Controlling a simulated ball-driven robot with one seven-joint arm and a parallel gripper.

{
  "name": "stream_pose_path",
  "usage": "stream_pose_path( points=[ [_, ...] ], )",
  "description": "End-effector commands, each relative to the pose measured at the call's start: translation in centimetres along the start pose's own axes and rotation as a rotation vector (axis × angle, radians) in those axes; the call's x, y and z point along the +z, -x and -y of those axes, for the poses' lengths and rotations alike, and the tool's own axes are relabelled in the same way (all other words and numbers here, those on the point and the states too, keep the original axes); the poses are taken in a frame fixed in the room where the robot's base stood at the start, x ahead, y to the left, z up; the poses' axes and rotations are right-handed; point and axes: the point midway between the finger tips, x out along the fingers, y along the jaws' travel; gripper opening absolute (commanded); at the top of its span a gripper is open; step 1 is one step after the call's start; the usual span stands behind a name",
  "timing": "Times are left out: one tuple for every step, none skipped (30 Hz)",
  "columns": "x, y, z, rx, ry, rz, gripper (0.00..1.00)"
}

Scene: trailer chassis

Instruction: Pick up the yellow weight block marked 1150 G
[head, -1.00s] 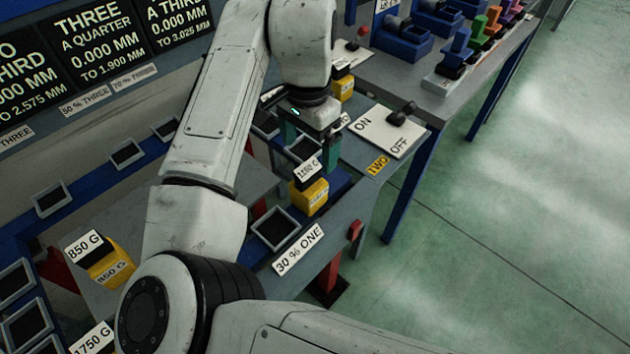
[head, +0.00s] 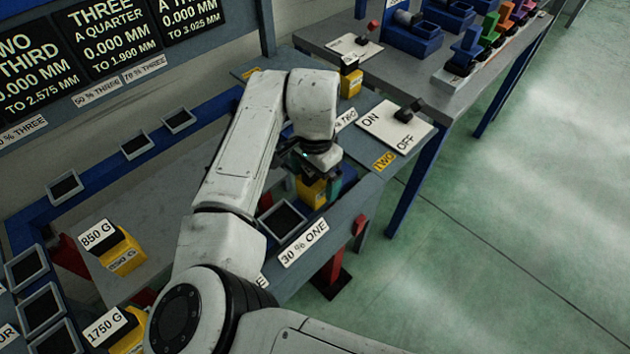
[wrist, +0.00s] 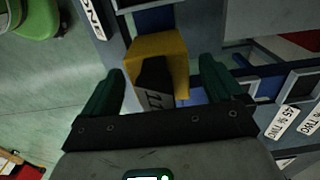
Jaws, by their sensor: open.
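The yellow weight block (head: 311,194) stands near the right end of the grey chassis, partly hidden under my gripper (head: 322,186) in the head view. In the wrist view the block (wrist: 160,48) is a yellow body with a black top part, on which only part of the marking shows. My gripper (wrist: 160,68) is open, with one green finger on each side of the block's black top. The fingers look apart from the block, and nothing is held. I cannot tell exactly how far the fingertips reach down its sides.
Yellow blocks marked 850 G (head: 122,258) and 1750 G (head: 126,344) stand at left. Another yellow block (head: 350,84) stands behind my gripper. An empty square tray (head: 282,219) lies beside the block, above the 30 % ONE label (head: 304,243). An ON/OFF switch panel (head: 394,128) is at right.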

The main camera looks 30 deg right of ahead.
Motion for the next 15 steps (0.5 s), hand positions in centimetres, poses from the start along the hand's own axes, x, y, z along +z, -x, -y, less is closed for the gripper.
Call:
stream_pose_path(
  points=[
    [0.01, -0.03, 0.01, 0.0, 0.0, 0.0, 0.94],
    [0.01, -0.03, 0.01, 0.0, 0.0, 0.0, 0.94],
    [0.01, -0.03, 0.01, 0.0, 0.0, 0.0, 0.94],
    [0.01, -0.03, 0.01, 0.0, 0.0, 0.0, 0.94],
    [0.01, -0.02, 0.0, 0.0, 0.0, 0.0, 0.94],
    [0.0, -0.02, 0.0, 0.0, 0.0, 0.0, 0.9],
    [0.0, -0.02, 0.0, 0.0, 0.0, 0.0, 0.87],
    [0.0, -0.01, 0.0, 0.0, 0.0, 0.0, 0.84],
    [0.0, -0.01, 0.0, 0.0, 0.0, 0.0, 0.8],
    [0.0, -0.01, -0.01, 0.0, 0.0, 0.0, 0.77],
    [0.0, -0.01, -0.01, 0.0, 0.0, 0.0, 0.74],
    [0.0, 0.0, -0.01, 0.0, 0.0, 0.0, 0.71],
    [0.0, 0.0, -0.01, 0.0, 0.0, 0.0, 0.68],
    [0.0, 0.0, -0.01, 0.0, 0.0, 0.0, 0.65],
    [0.0, 0.0, -0.01, 0.0, 0.0, 0.0, 0.61]
  ],
)
